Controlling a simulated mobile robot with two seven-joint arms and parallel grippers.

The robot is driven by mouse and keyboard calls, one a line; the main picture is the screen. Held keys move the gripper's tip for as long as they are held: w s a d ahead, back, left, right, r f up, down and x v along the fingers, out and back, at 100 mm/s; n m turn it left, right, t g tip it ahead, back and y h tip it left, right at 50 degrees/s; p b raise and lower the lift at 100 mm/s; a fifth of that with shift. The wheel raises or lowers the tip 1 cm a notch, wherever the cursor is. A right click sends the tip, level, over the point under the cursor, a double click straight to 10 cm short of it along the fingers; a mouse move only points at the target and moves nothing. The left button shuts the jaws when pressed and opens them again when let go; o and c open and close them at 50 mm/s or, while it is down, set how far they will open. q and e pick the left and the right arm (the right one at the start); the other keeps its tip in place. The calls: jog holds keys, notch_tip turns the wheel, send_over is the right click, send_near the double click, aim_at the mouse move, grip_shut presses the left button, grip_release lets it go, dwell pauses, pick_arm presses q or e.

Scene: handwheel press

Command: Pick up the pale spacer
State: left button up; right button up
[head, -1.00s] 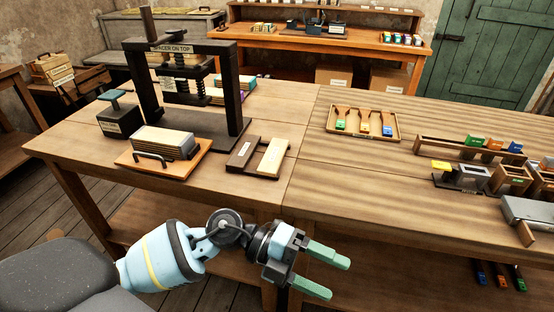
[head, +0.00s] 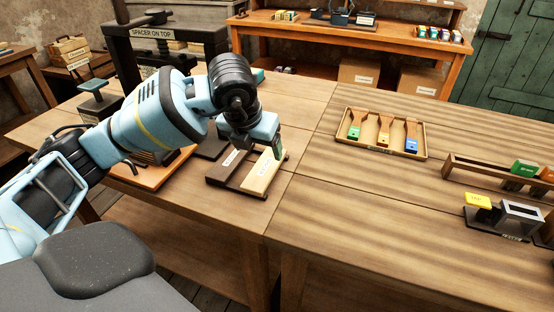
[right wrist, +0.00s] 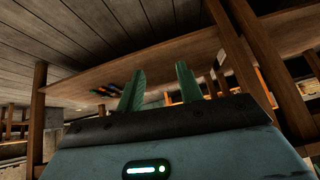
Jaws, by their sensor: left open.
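The pale spacer (head: 261,177) is a light wooden strip lying on a dark holder near the front of the table, beside a dark strip (head: 229,170) with a white label. My left gripper (head: 266,150) points down over the far end of the pale spacer, with its green fingers apart. One finger shows at the spacer's right side; the other is mostly hidden, and I cannot tell whether they touch it. My right gripper (right wrist: 158,90) is open and empty in the right wrist view, below a wooden tabletop.
The dark press (head: 152,33) labelled "SPACER ON TOP" stands behind my left arm, which hides much of it and the orange-brown board (head: 150,178). A tray (head: 421,151) with coloured-ended tools lies to the right.

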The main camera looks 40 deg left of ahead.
aim_at(265, 167)
pick_arm(q)
jog(key=shift+s, duration=0.2)
jog(key=shift+f, duration=0.35)
jog(key=shift+x, duration=0.85)
jog(key=shift+w+f, duration=0.1)
jog(key=shift+w, duration=0.1)
jog(key=shift+w+a+f, duration=0.1)
jog(key=shift+f, duration=0.2)
jog(key=x, duration=0.4)
jog(key=shift+w+f, duration=0.15)
jog(key=shift+w, duration=0.05)
pick_arm(e)
jog(key=shift+s+f, duration=0.15)
jog(key=shift+s, duration=0.8)
pick_arm(q)
jog(key=c, duration=1.1)
